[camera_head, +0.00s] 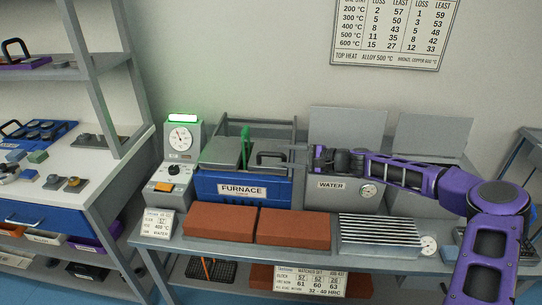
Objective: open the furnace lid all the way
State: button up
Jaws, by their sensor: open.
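The furnace (242,189) is a blue box with a FURNACE label, standing on the bench left of the water tank. A black handle (271,156) stands up at the right part of the lid. A green upright piece (245,143) shows at the middle of the top. My gripper (300,154) is open and empty, pointing left just right of the handle. I cannot tell whether its fingertips touch the handle.
The grey water tank (333,197) with a dial stands under my arm, with raised panels behind it. A control unit with a gauge (181,139) stands left of the furnace. Red-brown bricks (220,222) and a ribbed grey block (380,230) line the bench front.

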aim_at(278, 155)
jog(key=x, duration=0.5)
jog(key=shift+w+a+f, duration=0.1)
jog(key=shift+a, duration=0.1)
grip_shut()
dwell(1.2)
